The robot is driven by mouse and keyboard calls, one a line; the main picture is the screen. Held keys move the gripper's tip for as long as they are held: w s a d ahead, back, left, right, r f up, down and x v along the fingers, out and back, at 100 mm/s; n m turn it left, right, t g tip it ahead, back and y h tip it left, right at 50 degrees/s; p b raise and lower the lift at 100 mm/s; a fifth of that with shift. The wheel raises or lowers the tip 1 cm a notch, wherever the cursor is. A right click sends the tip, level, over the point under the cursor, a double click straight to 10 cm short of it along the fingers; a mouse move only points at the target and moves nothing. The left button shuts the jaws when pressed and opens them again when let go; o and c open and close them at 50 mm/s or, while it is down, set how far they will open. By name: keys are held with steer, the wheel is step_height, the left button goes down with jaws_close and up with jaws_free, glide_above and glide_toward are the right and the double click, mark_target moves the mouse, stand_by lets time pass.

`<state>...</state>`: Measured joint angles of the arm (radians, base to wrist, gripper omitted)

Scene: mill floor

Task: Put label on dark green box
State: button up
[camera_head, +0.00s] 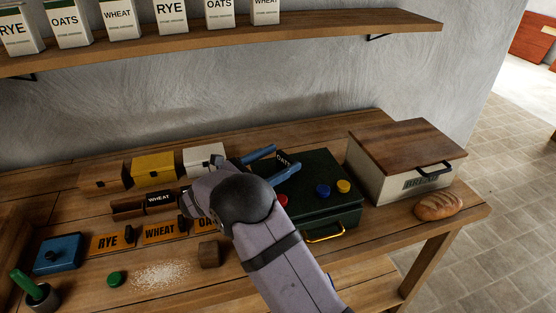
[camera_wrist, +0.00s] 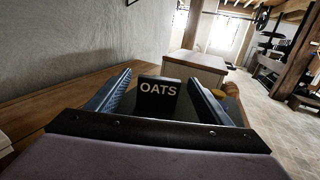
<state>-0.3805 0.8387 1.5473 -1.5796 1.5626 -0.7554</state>
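The dark green box (camera_head: 325,208) stands on the bench in the head view, with red, blue and yellow round pieces on its top and a brass handle in front. A black label reading OATS (camera_head: 286,158) is at the box's back left; it also shows upright in the wrist view (camera_wrist: 158,99). My gripper (camera_head: 284,156) reaches over the box's left part. Its two blue fingers are apart, one on each side of the label, with narrow gaps showing in the wrist view (camera_wrist: 160,76). My wrist hides the box's left front, and the label's bottom contact is unclear.
A bread box (camera_head: 390,180) and loaf (camera_head: 438,206) stand at right. Brown, yellow (camera_head: 154,170) and white boxes line the back left. Orange placards (camera_head: 165,232), a black WHEAT label (camera_head: 160,198), a blue box (camera_head: 58,254) and a brown cube (camera_head: 209,254) lie left.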

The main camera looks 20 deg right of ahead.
steer(key=shift+r, duration=0.25)
steer(key=shift+a+f, duration=0.15)
steer(key=shift+a, duration=0.15)
steer(key=b+v, duration=0.3)
steer(key=v, duration=0.8)
steer(key=shift+s+a, duration=0.2)
